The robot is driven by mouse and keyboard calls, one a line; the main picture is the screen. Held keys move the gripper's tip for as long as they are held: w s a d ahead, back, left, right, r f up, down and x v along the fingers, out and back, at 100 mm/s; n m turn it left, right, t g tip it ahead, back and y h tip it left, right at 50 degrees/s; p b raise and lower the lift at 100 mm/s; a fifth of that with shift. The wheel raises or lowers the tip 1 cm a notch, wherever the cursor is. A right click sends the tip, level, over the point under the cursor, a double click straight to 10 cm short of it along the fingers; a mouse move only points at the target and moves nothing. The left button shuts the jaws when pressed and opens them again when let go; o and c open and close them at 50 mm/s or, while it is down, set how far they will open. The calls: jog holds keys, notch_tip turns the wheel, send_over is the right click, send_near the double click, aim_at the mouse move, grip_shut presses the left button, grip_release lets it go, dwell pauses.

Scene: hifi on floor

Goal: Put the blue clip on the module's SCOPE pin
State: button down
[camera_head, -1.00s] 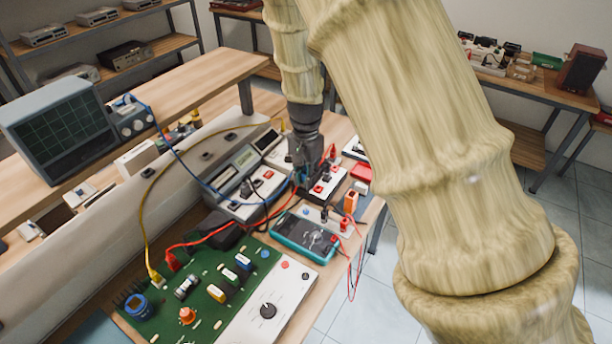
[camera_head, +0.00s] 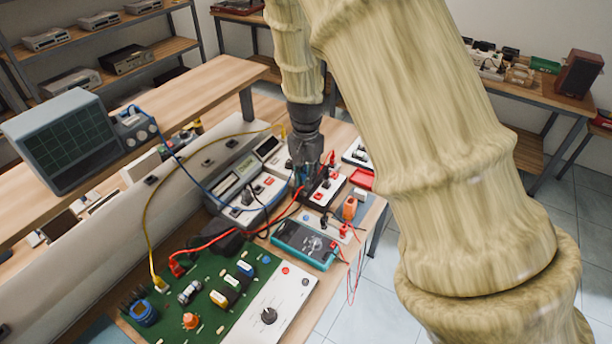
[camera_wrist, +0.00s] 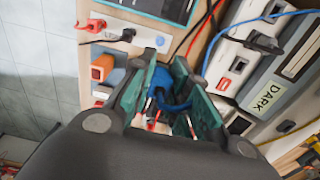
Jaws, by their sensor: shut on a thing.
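My gripper (camera_head: 306,178) is over the far right part of the workbench, pointing down. In the wrist view, its two teal fingers (camera_wrist: 164,72) are closed around the blue clip (camera_wrist: 161,84), and a blue cable loops away from it. In the head view the clip is mostly hidden by the gripper, and the blue cable (camera_head: 178,153) runs back to the oscilloscope (camera_head: 66,140). A green circuit board (camera_head: 207,300) with a white panel lies at the front of the bench. I cannot read a SCOPE label or pick out that pin.
A teal-framed meter (camera_head: 304,244) lies in front of my gripper. A grey instrument (camera_head: 240,185) stands to its left. A yellow clip (camera_head: 160,284) and a red clip (camera_head: 176,265) sit at the board's back edge, their cables crossing the bench.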

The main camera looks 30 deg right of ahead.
jog(key=shift+r+p, duration=0.75)
jog(key=shift+r, duration=0.2)
